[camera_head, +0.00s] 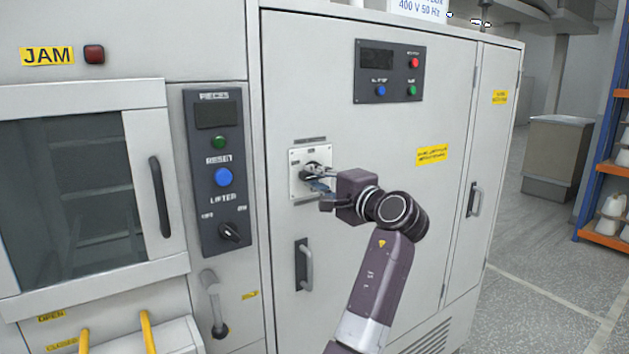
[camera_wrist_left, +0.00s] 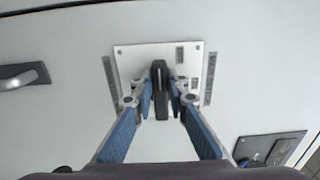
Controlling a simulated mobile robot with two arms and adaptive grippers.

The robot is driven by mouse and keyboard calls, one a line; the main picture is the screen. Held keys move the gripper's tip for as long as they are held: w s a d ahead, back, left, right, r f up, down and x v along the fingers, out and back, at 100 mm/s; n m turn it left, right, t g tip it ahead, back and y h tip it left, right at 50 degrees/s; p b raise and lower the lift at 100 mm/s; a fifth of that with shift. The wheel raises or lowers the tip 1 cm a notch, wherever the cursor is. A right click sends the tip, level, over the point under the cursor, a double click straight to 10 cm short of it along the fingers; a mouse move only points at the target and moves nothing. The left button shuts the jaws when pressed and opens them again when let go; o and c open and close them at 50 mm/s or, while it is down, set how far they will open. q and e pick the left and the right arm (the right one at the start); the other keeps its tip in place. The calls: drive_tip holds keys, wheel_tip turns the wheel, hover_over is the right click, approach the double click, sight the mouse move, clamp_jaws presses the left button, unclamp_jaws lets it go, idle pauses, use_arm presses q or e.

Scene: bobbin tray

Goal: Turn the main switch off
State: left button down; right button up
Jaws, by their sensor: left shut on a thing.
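The main switch is a black rotary handle (camera_head: 310,170) on a square white plate (camera_head: 295,184) with screws, mounted on the grey cabinet door. In the left wrist view the black handle (camera_wrist_left: 160,78) stands lengthwise between the fingers, in front of the plate (camera_wrist_left: 135,58). My left gripper (camera_head: 321,181) is at the plate, and its two blue-padded fingers (camera_wrist_left: 160,100) are shut on the handle from both sides. In the head view the fingers partly hide the handle, and its markings are too small to read. My right gripper is not in view.
A dark control panel (camera_head: 389,72) with coloured buttons is above the switch. A door handle (camera_head: 304,265) sticks out below it. A second panel (camera_head: 218,172) with a lifter knob is on the left machine. The floor at the right is clear before an orange-and-blue rack (camera_head: 603,150).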

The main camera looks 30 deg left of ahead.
use_arm(q)
drive_tip(key=shift+f, duration=0.1)
idle(0.4)
drive_tip(key=c, duration=1.9)
unclamp_jaws()
drive_tip(key=v, duration=1.2)
drive_tip(key=shift+d+f, duration=0.1)
